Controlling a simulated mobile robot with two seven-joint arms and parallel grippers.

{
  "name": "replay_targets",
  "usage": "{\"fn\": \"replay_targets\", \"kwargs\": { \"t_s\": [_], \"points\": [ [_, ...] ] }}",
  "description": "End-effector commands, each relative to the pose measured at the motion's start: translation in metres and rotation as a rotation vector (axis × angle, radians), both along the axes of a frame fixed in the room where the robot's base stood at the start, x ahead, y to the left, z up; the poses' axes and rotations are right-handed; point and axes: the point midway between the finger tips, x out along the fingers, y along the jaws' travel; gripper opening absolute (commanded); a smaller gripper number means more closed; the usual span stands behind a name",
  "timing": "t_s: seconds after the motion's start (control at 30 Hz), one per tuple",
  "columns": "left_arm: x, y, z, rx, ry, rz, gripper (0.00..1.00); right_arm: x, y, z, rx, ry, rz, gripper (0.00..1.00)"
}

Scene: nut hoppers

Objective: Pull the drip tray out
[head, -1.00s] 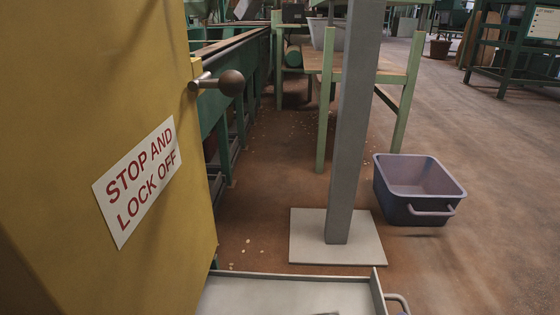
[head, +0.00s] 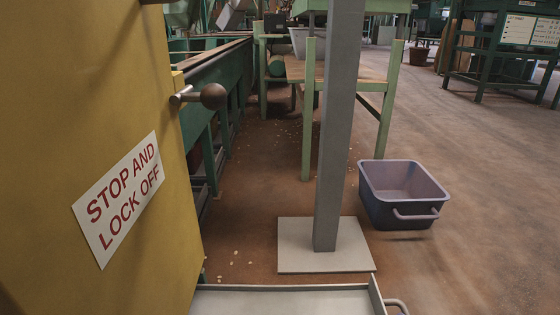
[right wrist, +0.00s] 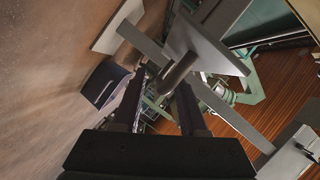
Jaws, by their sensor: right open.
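The drip tray (head: 290,301) is a shallow grey metal tray at the bottom of the head view, beside the foot of the yellow cabinet (head: 90,90). It is cut off by the frame's lower edge. Its grey bar handle (head: 397,305) sticks out at its right end. In the right wrist view, a grey panel (right wrist: 208,38), seemingly the tray's end, has a rounded grey bar (right wrist: 178,70) just beyond my right gripper (right wrist: 160,80). That gripper is open, its dark fingers pointing toward the bar. Whether the bar lies between the fingertips I cannot tell. My left gripper is out of view.
A grey post (head: 338,130) on a square base plate (head: 300,258) stands just beyond the tray. A blue-grey bin (head: 400,210) is on the floor right of it. A dark knob (head: 213,96) juts from the cabinet. Floor at the right is open.

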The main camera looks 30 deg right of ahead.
Motion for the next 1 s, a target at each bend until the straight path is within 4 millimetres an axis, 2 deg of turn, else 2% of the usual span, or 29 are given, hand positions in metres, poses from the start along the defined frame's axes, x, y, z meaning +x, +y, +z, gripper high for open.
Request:
{"fn": "replay_targets", "kwargs": {
  "t_s": [0.17, 0.27, 0.5, 0.7, 1.0],
  "points": [
    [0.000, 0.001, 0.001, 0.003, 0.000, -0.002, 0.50, -0.002, 0.001, 0.001, 0.000, 0.001, 0.000, 0.42],
    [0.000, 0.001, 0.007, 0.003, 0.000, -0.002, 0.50, -0.012, 0.003, 0.004, 0.000, 0.003, 0.001, 0.42],
    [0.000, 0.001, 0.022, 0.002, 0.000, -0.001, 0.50, -0.058, 0.016, 0.015, 0.001, 0.005, -0.001, 0.42],
    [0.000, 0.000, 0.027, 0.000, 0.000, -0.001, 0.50, -0.086, 0.024, 0.020, 0.001, 0.003, 0.001, 0.42],
    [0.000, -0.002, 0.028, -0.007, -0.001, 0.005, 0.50, -0.094, 0.026, 0.021, 0.001, 0.000, 0.001, 0.42]
  ]
}}
